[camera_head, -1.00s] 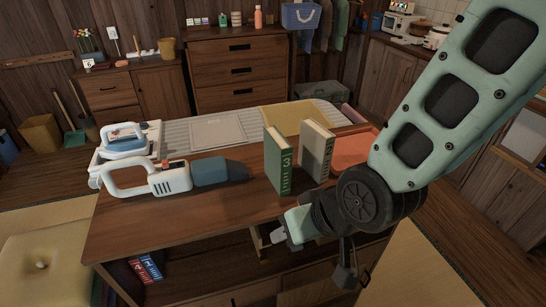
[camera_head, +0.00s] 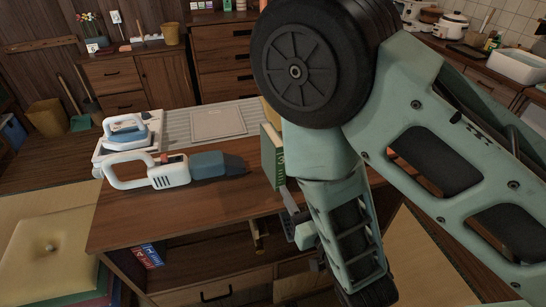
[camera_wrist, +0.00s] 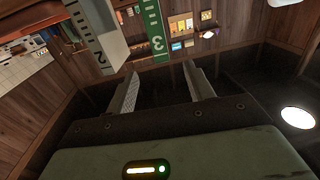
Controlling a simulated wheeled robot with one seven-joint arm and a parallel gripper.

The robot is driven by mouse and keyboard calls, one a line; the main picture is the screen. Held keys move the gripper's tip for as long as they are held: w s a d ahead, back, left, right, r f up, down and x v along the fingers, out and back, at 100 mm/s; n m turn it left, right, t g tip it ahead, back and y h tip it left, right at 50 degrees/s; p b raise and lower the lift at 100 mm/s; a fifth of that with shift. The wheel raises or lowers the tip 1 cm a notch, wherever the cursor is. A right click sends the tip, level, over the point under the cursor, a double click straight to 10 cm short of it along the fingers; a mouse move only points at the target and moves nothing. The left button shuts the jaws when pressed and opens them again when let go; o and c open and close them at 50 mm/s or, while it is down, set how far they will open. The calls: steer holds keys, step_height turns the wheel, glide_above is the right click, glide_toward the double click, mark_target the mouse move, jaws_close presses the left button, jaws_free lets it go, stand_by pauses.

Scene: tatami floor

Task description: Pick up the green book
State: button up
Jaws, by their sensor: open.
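The green book (camera_head: 270,152) stands upright on the wooden table, partly hidden behind my arm in the head view. In the wrist view its green spine (camera_wrist: 153,28) with a white "3" shows at the top, beyond my fingertips. My gripper (camera_wrist: 162,78) is open, with nothing between its two fingers. In the head view my gripper (camera_head: 289,202) is near the table's front edge, just in front of the book and partly hidden by my own arm. Whether a fingertip touches the book cannot be told.
A pale book marked "2" (camera_wrist: 106,38) stands beside the green one. A white and blue handheld vacuum (camera_head: 170,173) and an iron (camera_head: 126,130) lie to the left on the table (camera_head: 150,215). The table's front middle is clear.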

mark_target(281, 157)
steer(key=b+x, duration=0.8)
steer(key=x, duration=0.2)
steer(key=shift+w+r, duration=0.1)
steer(key=shift+w, duration=0.25)
steer(key=shift+f+p+x, duration=0.2)
steer(key=shift+p+x, duration=0.25)
steer(key=shift+x, duration=1.05)
steer(key=shift+f+p+x, duration=0.2)
steer(key=shift+p+x, duration=0.2)
steer(key=shift+x, duration=1.15)
jaws_close()
